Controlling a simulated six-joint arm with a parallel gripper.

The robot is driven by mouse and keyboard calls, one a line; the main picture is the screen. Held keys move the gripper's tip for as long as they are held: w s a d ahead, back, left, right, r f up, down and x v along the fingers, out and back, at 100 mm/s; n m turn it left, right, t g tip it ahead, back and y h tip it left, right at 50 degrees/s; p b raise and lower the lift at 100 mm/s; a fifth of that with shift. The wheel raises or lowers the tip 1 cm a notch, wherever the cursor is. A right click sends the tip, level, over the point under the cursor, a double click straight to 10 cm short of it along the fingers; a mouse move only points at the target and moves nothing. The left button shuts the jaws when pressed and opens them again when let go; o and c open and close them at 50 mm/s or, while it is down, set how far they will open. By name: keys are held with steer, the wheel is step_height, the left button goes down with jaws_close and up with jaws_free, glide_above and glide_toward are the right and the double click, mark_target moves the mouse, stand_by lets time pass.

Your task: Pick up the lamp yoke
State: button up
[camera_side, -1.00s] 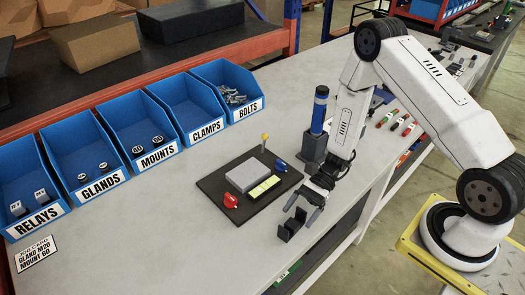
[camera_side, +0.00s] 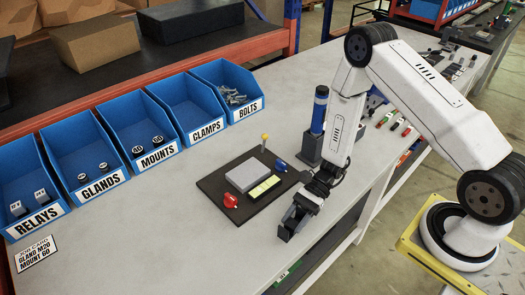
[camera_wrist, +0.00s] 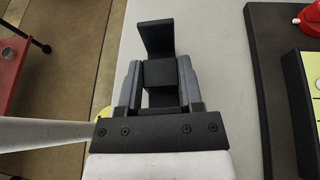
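The lamp yoke (camera_side: 290,230) is a black bracket with upright ends, standing near the front edge of the grey bench. In the wrist view the lamp yoke (camera_wrist: 156,40) shows one upright plate at the far end and a dark block between my fingers. My gripper (camera_side: 305,205) is down at the yoke, its fingers on either side of it. In the wrist view my gripper (camera_wrist: 160,80) shows no clear gap between the fingers and the block, so it looks shut on the yoke. The near end of the yoke is hidden by the gripper.
A dark plate (camera_side: 212,187) with a grey block, a yellow-green part, a red knob (camera_side: 230,200) and a blue part lies just left of the gripper. A dark stand with a blue cylinder (camera_side: 319,110) is behind. Blue bins (camera_side: 110,150) line the back.

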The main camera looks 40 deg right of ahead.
mark_target(295, 221)
jaws_close()
steer(key=shift+r, duration=0.15)
step_height(295, 221, up, 10)
stand_by(0.8)
stand_by(0.5)
